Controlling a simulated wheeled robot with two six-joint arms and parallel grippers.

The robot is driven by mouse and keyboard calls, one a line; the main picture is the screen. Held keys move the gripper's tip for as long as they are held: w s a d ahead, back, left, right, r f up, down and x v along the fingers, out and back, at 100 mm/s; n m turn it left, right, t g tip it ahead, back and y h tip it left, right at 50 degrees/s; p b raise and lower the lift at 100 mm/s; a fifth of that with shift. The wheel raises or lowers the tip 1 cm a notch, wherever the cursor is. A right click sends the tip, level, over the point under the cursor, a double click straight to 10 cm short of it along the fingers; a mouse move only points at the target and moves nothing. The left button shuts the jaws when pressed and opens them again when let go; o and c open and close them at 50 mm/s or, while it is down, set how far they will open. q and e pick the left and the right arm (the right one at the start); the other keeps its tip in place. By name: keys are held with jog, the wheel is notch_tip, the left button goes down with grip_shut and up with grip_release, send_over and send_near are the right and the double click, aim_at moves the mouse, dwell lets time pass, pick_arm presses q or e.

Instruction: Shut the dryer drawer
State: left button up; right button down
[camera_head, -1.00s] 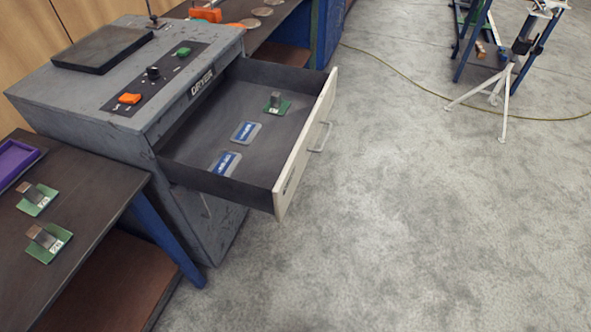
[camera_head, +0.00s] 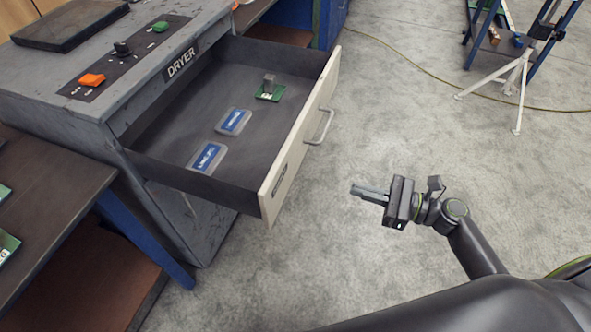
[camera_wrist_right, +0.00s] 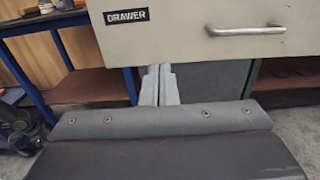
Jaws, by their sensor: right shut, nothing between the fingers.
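The dryer (camera_head: 150,75) is a grey cabinet labelled DRYER, with a dark control panel on top. Its drawer (camera_head: 170,165) is pulled out and open. The drawer's pale front panel (camera_head: 285,165) has a metal handle (camera_head: 323,127), and it shows in the wrist view with a DRAWER label (camera_wrist_right: 180,30). My right gripper (camera_head: 355,190) is shut and empty, in front of the drawer front and apart from it, pointing toward it. In the right wrist view its fingers (camera_wrist_right: 160,85) are together, below the panel in the picture. My left gripper is out of view.
Inside the drawer lie two blue-labelled cards (camera_head: 233,122) and a green board (camera_head: 270,90) with a grey block. A dark table (camera_head: 50,190) with blue legs stands at the left. A white tripod stand (camera_head: 520,75) is at the upper right.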

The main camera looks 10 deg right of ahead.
aim_at(290, 170)
jog(key=p+x, duration=0.3)
jog(key=x, duration=1.1)
jog(key=shift+r, duration=0.15)
jog(key=shift+a, duration=0.1)
